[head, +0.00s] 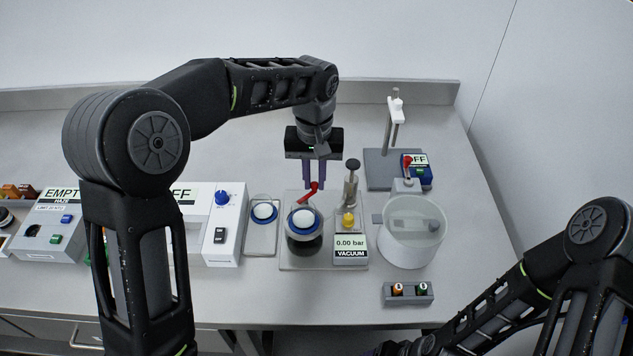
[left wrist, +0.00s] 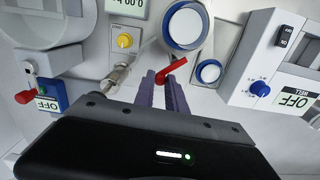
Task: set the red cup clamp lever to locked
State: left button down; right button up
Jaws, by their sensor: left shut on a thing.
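The red cup clamp lever (head: 308,196) stands at the back of the blue-rimmed cup (head: 304,221) with a white disc on top. In the left wrist view the lever (left wrist: 172,70) slants beside the cup's blue ring (left wrist: 187,27). My left gripper (head: 314,186) points down behind the cup. Its purple fingers (left wrist: 166,86) are shut on the lever, whose far part sticks out past them. No lock marking on the lever can be read. Only a small part of my right gripper (head: 374,350) shows at the bottom edge of the head view.
A vacuum gauge box (head: 350,252) reading 0.00 bar and a metal valve post (head: 351,182) stand right of the cup. A clear round tank (head: 411,240) is further right. A smaller blue-rimmed disc (head: 264,212) and a white heater box (head: 212,242) are at left. The front counter is mostly clear.

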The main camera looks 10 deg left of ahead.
pick_arm(q)
jog(key=shift+w+a+n+b, duration=0.15)
jog(key=shift+a+n, duration=0.25)
jog(key=shift+n, duration=1.2)
jog(key=shift+a+n+b, duration=0.15)
jog(key=shift+a+n, duration=0.25)
jog(key=shift+n, duration=1.2)
jog(key=shift+w+a+n+b, duration=0.15)
jog(key=shift+a+n, duration=0.25)
jog(key=shift+n, duration=1.2)
jog(key=shift+s, duration=0.1)
jog(key=c, duration=1.4)
grip_release()
jog(key=shift+o, duration=0.2)
jog(key=shift+r, duration=0.15)
notch_tip(320, 180, up, 8)
jog(key=shift+f+b, duration=0.25)
jog(key=shift+b, duration=0.15)
